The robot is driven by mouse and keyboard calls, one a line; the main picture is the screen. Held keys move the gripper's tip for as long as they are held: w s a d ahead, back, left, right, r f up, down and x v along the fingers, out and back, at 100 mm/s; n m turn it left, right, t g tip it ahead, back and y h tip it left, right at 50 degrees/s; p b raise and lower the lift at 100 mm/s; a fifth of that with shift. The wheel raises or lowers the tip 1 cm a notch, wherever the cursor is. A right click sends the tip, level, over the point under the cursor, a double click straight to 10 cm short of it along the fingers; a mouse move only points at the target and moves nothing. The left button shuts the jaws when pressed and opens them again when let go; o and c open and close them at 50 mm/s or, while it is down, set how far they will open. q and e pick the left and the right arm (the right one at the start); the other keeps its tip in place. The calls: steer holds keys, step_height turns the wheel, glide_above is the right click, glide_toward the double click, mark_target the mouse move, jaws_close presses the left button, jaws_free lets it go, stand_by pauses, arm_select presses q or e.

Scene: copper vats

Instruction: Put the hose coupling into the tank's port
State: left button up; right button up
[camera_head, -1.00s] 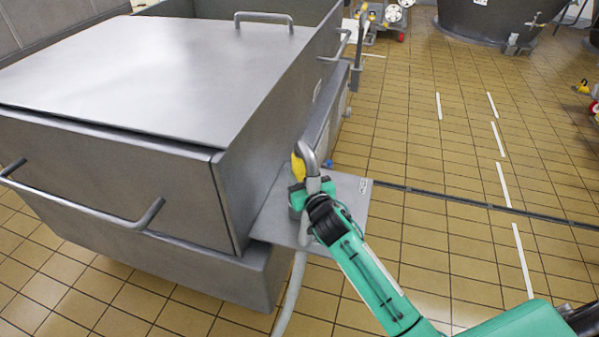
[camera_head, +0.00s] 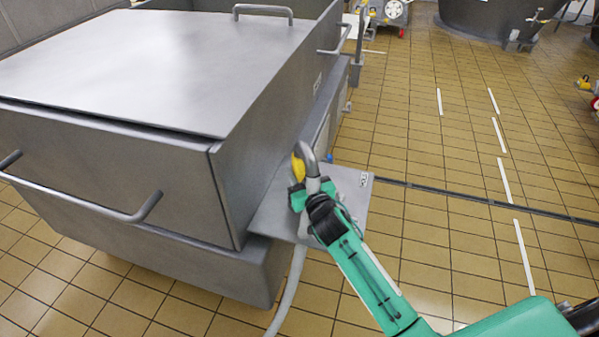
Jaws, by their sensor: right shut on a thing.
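The hose coupling (camera_head: 308,160) is a grey bent pipe piece with a yellow part on its left side. My right gripper (camera_head: 308,188) is shut on it and holds it upright over a small metal shelf, close to the tank's right side. A pale hose (camera_head: 291,293) hangs down below the gripper. The tank (camera_head: 140,75) is a large grey metal box with a flat lid and bar handles. I cannot make out the port; a small blue thing (camera_head: 330,157) shows just right of the coupling. My left gripper is not in view.
The metal shelf (camera_head: 352,192) juts out from the tank's right side. Tiled floor (camera_head: 440,150) with white stripes and a dark drain line lies open to the right. A dark vat (camera_head: 490,18) and a wheeled unit (camera_head: 390,14) stand at the back.

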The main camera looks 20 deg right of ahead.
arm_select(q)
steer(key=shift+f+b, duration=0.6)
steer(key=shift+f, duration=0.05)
arm_select(e)
steer(key=shift+f, duration=0.95)
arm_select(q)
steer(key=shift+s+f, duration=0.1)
arm_select(e)
steer(key=shift+s+f, duration=0.15)
steer(key=shift+f, duration=0.3)
steer(key=o, duration=1.2)
steer(key=shift+c, duration=0.2)
steer(key=shift+f, duration=0.2)
arm_select(q)
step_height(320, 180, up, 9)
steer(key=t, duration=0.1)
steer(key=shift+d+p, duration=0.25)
steer(key=shift+p, duration=0.15)
arm_select(e)
steer(key=s+d+r, duration=0.1)
steer(key=s, duration=1.2)
steer(key=shift+s+d, duration=0.25)
steer(key=shift+s, duration=0.05)
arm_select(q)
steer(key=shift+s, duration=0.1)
